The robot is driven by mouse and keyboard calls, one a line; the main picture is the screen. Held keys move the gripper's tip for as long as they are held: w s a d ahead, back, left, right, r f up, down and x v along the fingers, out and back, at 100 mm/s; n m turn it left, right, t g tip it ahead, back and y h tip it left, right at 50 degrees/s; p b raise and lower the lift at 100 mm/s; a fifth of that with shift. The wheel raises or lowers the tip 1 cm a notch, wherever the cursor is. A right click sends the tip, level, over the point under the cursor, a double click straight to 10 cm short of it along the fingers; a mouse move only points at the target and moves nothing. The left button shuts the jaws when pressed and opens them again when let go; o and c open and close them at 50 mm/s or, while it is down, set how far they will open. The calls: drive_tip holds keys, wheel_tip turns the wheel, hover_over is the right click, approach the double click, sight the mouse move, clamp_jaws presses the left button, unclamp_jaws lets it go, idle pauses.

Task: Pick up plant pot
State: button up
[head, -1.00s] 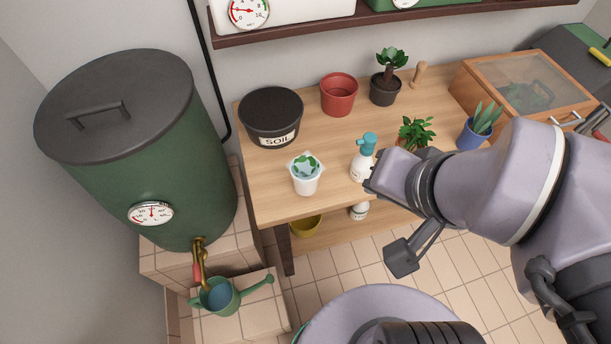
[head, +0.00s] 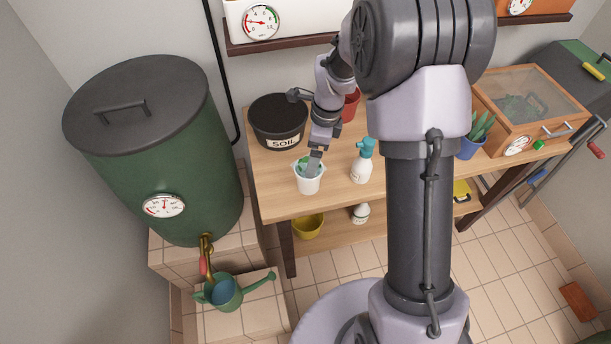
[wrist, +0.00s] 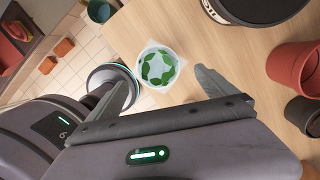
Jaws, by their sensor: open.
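A small white pot (head: 308,184) with a green leaf pattern inside its top stands upright near the front left of the wooden table. It also shows in the wrist view (wrist: 157,66), just past and between my fingertips. The wrist view shows my gripper (wrist: 164,72) open, with nothing held. A red pot (head: 351,104) stands farther back, partly hidden by my arm; it also shows in the wrist view (wrist: 291,68).
A black soil tub (head: 277,120) stands behind the white pot. A spray bottle (head: 361,166) stands to its right. A blue pot (head: 468,147) and a wooden glass-topped box (head: 528,95) are farther right. A green barrel (head: 150,150) stands left of the table (head: 280,205).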

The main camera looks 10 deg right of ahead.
drive_tip(key=f+b, duration=0.1)
drive_tip(key=f, duration=0.1)
drive_tip(key=a+f+b, duration=0.1)
drive_tip(key=f, duration=0.2)
drive_tip(key=f+b, duration=0.1)
drive_tip(key=f, duration=0.2)
drive_tip(key=shift+w+a, duration=0.15)
drive_tip(key=shift+a, duration=0.05)
drive_tip(key=shift+r, duration=0.1)
drive_tip(key=shift+c, duration=1.1)
drive_tip(key=c, duration=1.8)
